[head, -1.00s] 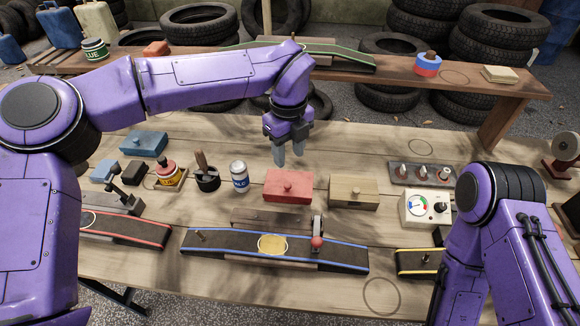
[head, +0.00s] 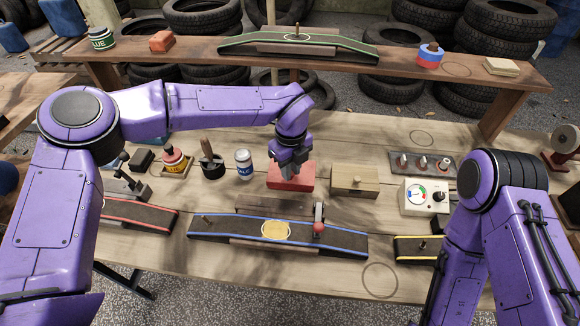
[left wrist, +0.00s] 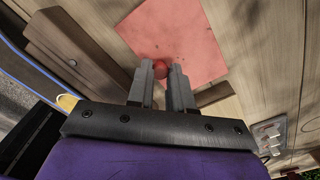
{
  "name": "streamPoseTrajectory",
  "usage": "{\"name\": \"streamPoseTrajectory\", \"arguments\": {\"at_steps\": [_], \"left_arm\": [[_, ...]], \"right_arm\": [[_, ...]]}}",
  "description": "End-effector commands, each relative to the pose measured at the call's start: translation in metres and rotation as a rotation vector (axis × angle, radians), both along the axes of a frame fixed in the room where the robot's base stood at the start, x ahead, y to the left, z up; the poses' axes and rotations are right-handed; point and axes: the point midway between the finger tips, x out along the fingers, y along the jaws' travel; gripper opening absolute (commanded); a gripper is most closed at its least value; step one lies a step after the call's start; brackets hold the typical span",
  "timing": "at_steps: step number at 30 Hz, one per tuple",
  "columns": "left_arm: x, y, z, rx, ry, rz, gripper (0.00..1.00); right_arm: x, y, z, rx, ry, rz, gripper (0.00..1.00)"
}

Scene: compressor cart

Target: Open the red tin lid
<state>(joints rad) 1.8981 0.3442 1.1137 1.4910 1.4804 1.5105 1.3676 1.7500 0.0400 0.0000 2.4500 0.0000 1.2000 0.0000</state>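The red tin (head: 304,178) sits on the wooden workbench near the middle. Its red lid fills the top of the left wrist view (left wrist: 200,35). My left gripper (head: 289,172) points down over the tin, with its fingertips at the lid. In the left wrist view the round red knob (left wrist: 160,69) shows between the two fingertips (left wrist: 161,72), one on each side. The knob fills the gap, but I cannot tell whether the fingers press on it. The lid appears seated on the tin. My right arm stands at the right; its gripper is out of frame.
A tan wooden box (head: 355,182) stands just right of the tin, and a blue-white can (head: 244,163) to its left. Bench behind the tin is clear.

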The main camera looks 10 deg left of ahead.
Motion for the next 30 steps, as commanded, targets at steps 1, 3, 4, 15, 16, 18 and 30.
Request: {"name": "streamPoseTrajectory", "arguments": {"at_steps": [1, 3, 4, 15, 16, 18, 30], "left_arm": [[0.000, 0.000, 0.000, -0.001, -0.001, -0.001, 0.00], [0.000, 0.000, 0.001, -0.001, 0.001, -0.001, 0.00], [0.000, 0.000, 0.001, -0.001, 0.002, 0.000, 0.00], [0.010, -0.001, 0.016, 0.000, 0.146, 0.003, 0.00], [0.012, -0.001, 0.017, -0.001, 0.168, 0.004, 0.00], [0.016, -0.002, 0.019, -0.001, 0.219, 0.003, 0.00], [0.041, -0.001, 0.027, -0.001, 0.241, -0.001, 0.00]], "right_arm": [[0.000, 0.000, 0.000, 0.000, 0.000, 0.000, 0.43], [0.000, 0.000, 0.001, 0.000, 0.000, 0.000, 0.43], [0.000, 0.000, 0.001, 0.000, 0.000, 0.000, 0.43], [0.000, 0.000, 0.035, 0.000, 0.000, 0.000, 0.43], [0.000, 0.000, 0.038, 0.000, 0.000, 0.000, 0.43], [0.000, 0.000, 0.043, 0.000, 0.000, 0.000, 0.43], [0.000, 0.000, 0.037, 0.000, 0.000, 0.000, 0.43]]}}
